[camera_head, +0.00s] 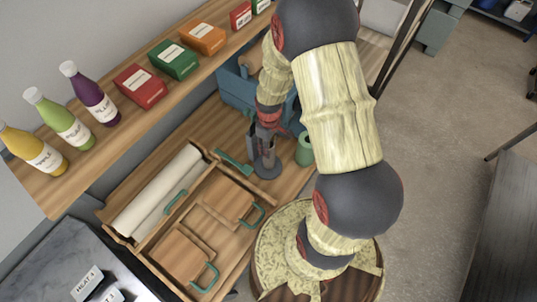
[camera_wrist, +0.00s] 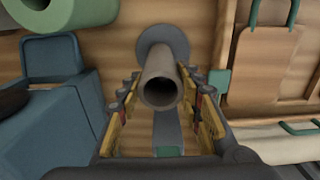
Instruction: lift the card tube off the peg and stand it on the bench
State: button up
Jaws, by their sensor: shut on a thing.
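The card tube (camera_wrist: 160,66) is grey-brown and hollow-looking at its near end. In the wrist view it points toward the camera, between the two fingers of my gripper (camera_wrist: 160,84). My gripper (camera_head: 263,150) is shut on the tube, with one finger on each side. A round grey base (camera_wrist: 166,32) lies on the wooden bench (camera_wrist: 120,55) beyond the tube's far end. The base also shows below my gripper in the head view (camera_head: 267,171). The peg is hidden, and I cannot tell whether the tube is still around it.
A green roll (camera_wrist: 62,18) stands close to the tube; it also shows in the head view (camera_head: 304,150). A blue bin (camera_head: 237,88) is behind. A shelf (camera_head: 118,138) holds bottles and cartons.

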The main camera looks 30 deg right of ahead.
notch_tip(320, 180, up, 16)
jog(key=p, duration=0.9)
jog(key=shift+f+p, duration=0.15)
jog(key=shift+p, duration=0.2)
dwell(0.6)
